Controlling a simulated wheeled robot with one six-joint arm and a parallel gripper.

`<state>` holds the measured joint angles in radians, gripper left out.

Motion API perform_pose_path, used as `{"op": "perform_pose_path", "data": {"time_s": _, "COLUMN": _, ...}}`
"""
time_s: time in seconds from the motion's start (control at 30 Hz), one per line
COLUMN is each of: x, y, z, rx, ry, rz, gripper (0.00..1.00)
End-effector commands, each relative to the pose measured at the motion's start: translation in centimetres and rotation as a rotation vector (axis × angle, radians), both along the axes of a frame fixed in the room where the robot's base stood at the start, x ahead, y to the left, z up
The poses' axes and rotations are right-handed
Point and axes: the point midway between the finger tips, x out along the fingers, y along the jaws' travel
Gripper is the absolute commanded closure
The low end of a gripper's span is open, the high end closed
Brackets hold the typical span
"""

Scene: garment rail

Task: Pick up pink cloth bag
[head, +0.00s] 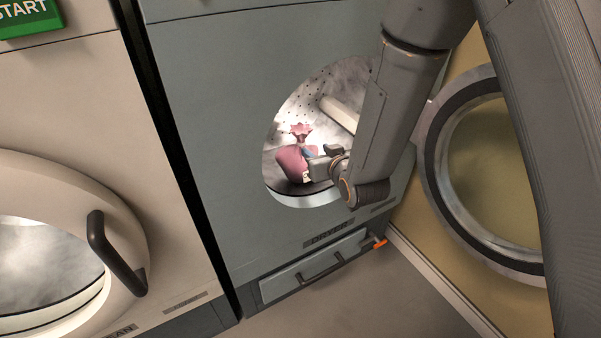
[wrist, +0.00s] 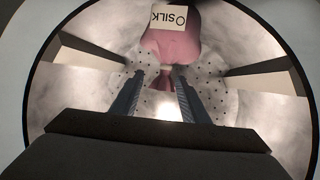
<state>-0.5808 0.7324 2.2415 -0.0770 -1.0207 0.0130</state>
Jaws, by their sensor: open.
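The pink cloth bag (head: 291,164) lies inside the dryer drum, low in the round opening in the head view. Its gathered top spreads out above a narrow neck. In the wrist view the bag (wrist: 172,52) is ahead of my gripper and carries a pale label (wrist: 169,16) reading "SILK". My gripper (head: 312,156) reaches into the drum and covers part of the bag in the head view. In the wrist view my gripper (wrist: 160,75) is open, with its two fingertips apart on either side of the bag's neck. I cannot tell whether they touch it.
The dryer's open round door (head: 437,165) stands at the right. The perforated drum wall (head: 305,100) and a pale drum paddle (head: 340,112) surround the bag. A washer door with a black handle (head: 112,255) is at the left. A drawer (head: 316,268) sits below the opening.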

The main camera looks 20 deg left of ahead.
Motion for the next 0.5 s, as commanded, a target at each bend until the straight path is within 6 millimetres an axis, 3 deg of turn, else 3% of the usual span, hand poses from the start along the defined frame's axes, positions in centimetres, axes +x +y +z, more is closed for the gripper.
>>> {"op": "perform_pose_path", "data": {"time_s": 0.5, "x": 3.2, "y": 4.1, "z": -1.7, "rx": 0.022, "ry": -0.027, "rz": 0.018, "gripper": 0.59}}
